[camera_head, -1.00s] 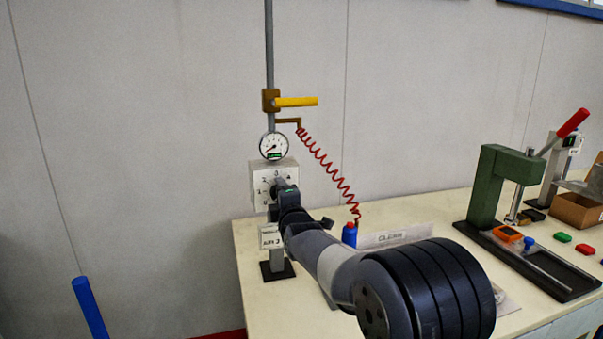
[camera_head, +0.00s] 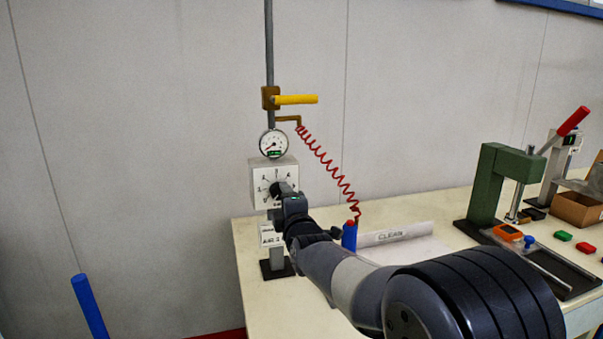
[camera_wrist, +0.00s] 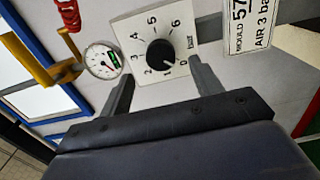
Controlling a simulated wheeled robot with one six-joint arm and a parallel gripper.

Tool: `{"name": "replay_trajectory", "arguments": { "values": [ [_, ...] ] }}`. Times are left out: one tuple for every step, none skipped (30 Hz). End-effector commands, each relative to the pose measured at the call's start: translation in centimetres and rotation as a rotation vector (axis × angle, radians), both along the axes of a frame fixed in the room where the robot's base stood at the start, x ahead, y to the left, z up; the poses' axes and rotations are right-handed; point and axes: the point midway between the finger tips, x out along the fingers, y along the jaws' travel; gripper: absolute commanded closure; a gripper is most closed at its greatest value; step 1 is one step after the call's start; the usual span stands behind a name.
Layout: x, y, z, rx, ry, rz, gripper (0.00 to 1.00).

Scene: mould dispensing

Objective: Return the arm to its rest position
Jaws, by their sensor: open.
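My gripper (camera_wrist: 160,92) is open in the wrist view, its two fingers apart with nothing between them. Ahead of it is a white dial box with a black knob (camera_wrist: 161,54) and numbers around it. In the head view my arm reaches over the bench toward the dial box (camera_head: 262,182); its front end is close to the knob and covers part of the box. I cannot tell from the head view how large the gap is.
A round gauge (camera_head: 273,143) and a yellow valve handle (camera_head: 297,99) are above the box. A red coiled hose runs to a blue nozzle (camera_head: 349,236). A green press (camera_head: 495,185) stands right on the bench (camera_head: 415,210). A blue post (camera_head: 90,308) is at left.

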Motion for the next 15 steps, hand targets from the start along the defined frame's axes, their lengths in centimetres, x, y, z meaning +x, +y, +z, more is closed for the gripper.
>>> {"name": "replay_trajectory", "arguments": {
  "values": [
    [0.9, 0.2, 0.0, -0.001, 0.002, 0.0, 0.39],
    [1.4, 0.4, 0.0, 0.0, 0.001, 0.0, 0.39],
    [2.1, 0.6, 0.0, 0.0, 0.001, -0.001, 0.39],
    [2.5, 0.7, 0.0, 0.0, 0.001, -0.001, 0.39],
    [3.0, 0.8, 0.0, 0.0, 0.001, -0.001, 0.39],
    [3.6, 1.0, 0.0, 0.0, 0.001, -0.001, 0.39],
    [4.1, 1.1, 0.0, -0.001, 0.002, 0.0, 0.39],
    [4.5, 1.3, 0.0, 0.0, 0.001, -0.001, 0.39],
    [5.1, 1.4, 0.0, 0.0, 0.001, -0.001, 0.39],
    [5.6, 1.6, 0.0, 0.001, 0.0, -0.001, 0.39],
    [6.0, 1.7, 0.0, 0.001, 0.0, -0.001, 0.39],
    [5.7, 1.6, 0.0, 0.04, 0.012, -0.001, 0.39],
    [5.7, 1.6, 0.0, 0.065, 0.019, 0.0, 0.39],
    [5.6, 1.6, 0.0, 0.09, 0.026, 0.0, 0.39],
    [5.6, 1.6, 0.0, 0.123, 0.034, 0.0, 0.39]
  ]
}}
